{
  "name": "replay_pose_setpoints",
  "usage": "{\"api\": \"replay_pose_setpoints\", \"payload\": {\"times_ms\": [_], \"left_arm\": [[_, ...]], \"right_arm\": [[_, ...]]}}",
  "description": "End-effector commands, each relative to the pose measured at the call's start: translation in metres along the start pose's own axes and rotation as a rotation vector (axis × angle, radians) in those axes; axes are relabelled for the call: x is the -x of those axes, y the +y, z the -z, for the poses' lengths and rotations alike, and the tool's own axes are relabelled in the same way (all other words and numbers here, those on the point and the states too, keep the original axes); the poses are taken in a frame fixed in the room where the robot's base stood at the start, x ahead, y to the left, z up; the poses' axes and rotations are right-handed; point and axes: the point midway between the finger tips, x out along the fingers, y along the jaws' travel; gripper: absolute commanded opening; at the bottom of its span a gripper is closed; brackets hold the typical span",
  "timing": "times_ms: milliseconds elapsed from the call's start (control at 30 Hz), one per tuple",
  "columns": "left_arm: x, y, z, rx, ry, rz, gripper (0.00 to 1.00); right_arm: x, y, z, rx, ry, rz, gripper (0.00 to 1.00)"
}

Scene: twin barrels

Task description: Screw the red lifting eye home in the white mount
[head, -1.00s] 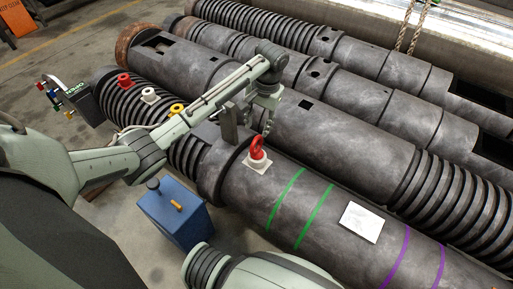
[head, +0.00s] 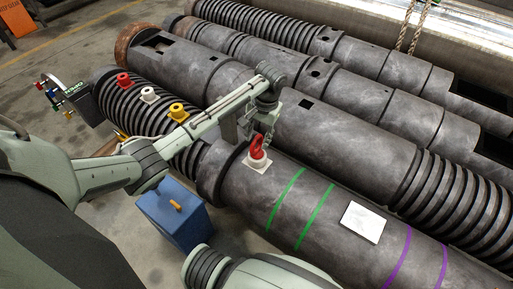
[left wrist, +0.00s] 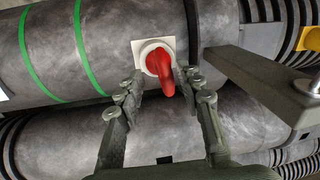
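The red lifting eye (head: 258,148) stands in the white mount (head: 257,167) on the near dark barrel. In the left wrist view the eye (left wrist: 161,70) rises from the square white mount (left wrist: 142,46); whether its base sits flush is hard to tell. My left gripper (head: 264,139) is at the eye, reaching in from behind it. In the left wrist view its fingers (left wrist: 160,80) are spread on either side of the red ring, with small gaps showing, so it is open. My right arm shows at the bottom of the head view, but its gripper is out of view.
Red (head: 123,79), white (head: 149,95) and yellow (head: 178,112) fittings sit on the barrel's ribbed end. A grey upright plate (head: 229,128) stands close to my left gripper. A blue box (head: 175,215) stands on the floor. A white plate (head: 362,222) lies on the barrel.

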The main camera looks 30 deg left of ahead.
Motion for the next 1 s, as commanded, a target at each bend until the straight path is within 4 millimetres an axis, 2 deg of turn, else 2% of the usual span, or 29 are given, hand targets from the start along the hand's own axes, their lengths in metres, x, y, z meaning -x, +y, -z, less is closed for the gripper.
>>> {"api": "replay_pose_setpoints", "payload": {"times_ms": [600,967,1000], "left_arm": [[-0.037,0.006,0.0,-0.001,-0.001,-0.001,0.37],[-0.04,0.006,0.0,-0.001,0.001,-0.001,0.37],[-0.04,0.006,0.0,-0.001,0.001,-0.001,0.32]], "right_arm": [[-0.011,-0.002,-0.003,0.0,0.0,0.0,0.35],[-0.011,-0.002,-0.003,0.0,0.0,0.0,0.35],[-0.011,-0.002,-0.003,0.0,0.0,0.0,0.35]]}}
